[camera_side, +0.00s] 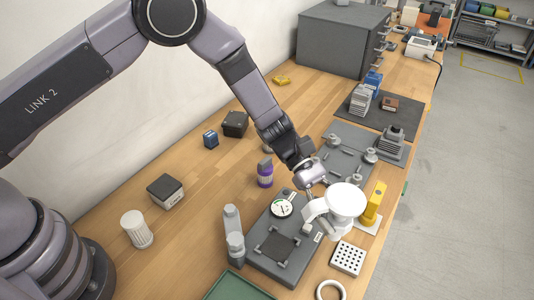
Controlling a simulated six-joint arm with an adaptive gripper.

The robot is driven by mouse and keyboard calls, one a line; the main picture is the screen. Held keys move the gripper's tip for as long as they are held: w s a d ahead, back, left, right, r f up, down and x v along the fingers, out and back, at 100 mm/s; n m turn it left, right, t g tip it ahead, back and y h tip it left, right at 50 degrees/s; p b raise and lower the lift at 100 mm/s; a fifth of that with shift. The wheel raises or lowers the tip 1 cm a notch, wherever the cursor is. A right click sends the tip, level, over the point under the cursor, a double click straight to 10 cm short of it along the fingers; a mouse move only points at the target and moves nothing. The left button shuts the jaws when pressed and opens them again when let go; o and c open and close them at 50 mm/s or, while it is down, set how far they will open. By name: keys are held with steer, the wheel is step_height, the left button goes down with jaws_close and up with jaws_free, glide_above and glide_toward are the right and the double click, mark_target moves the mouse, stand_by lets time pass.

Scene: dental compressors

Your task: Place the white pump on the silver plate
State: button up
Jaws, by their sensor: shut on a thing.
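The white pump (345,201), with a round white top and a smaller body on its left, is in the lower right middle of the side view. My gripper (309,193) reaches down from the upper left and is shut on the pump's left part; the fingertips are partly hidden. The pump appears above the right edge of a grey plate-like base (288,271), which has a dark square with corner brackets and a round gauge (282,207). I cannot tell for sure whether this base is the silver plate, or whether the pump touches anything below.
A grey bottle-like part (234,238) stands left of the base. A yellow part (373,205) and a white perforated block (348,258) are to the right. A purple bottle (265,173) stands behind. A grey mat (345,150) with metal parts lies beyond.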

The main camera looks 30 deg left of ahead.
steer(key=w+d+f, duration=0.1)
steer(key=f, duration=0.1)
steer(key=w+d+f, duration=0.3)
steer(key=d+f, duration=0.1)
steer(key=shift+w+d+f, duration=0.1)
steer(key=shift+w+f, duration=0.05)
steer(key=shift+f, duration=0.1)
steer(key=shift+w+d+f, duration=0.1)
steer(key=shift+f, duration=1.65)
steer(key=shift+f, duration=0.15)
steer(key=o, duration=1.2)
